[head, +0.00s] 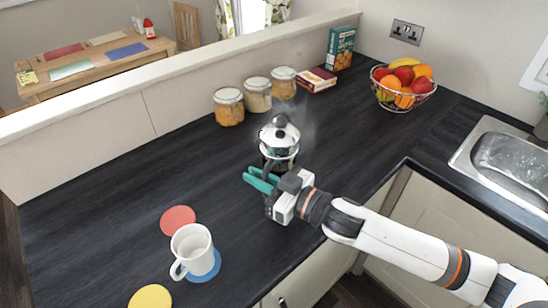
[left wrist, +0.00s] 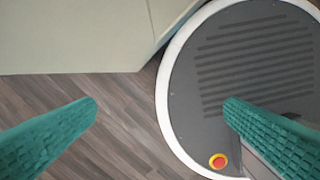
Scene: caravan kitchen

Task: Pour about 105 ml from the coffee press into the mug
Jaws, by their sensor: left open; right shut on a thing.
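The coffee press (head: 279,143), with a silver lid, black knob and dark body, stands upright near the middle of the counter in the head view, with faint steam around it. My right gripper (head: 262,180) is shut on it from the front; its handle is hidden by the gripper. I cannot tell whether its base touches the counter. The white mug (head: 192,246) stands upright at the front left on a blue coaster (head: 210,270), its handle towards the lower left. The mug's contents cannot be made out. My left gripper (left wrist: 162,106) is open and empty above the floor.
A red coaster (head: 178,220) and a yellow coaster (head: 151,298) lie near the mug. The sink (head: 500,160) is at right. Counter between press and mug is clear.

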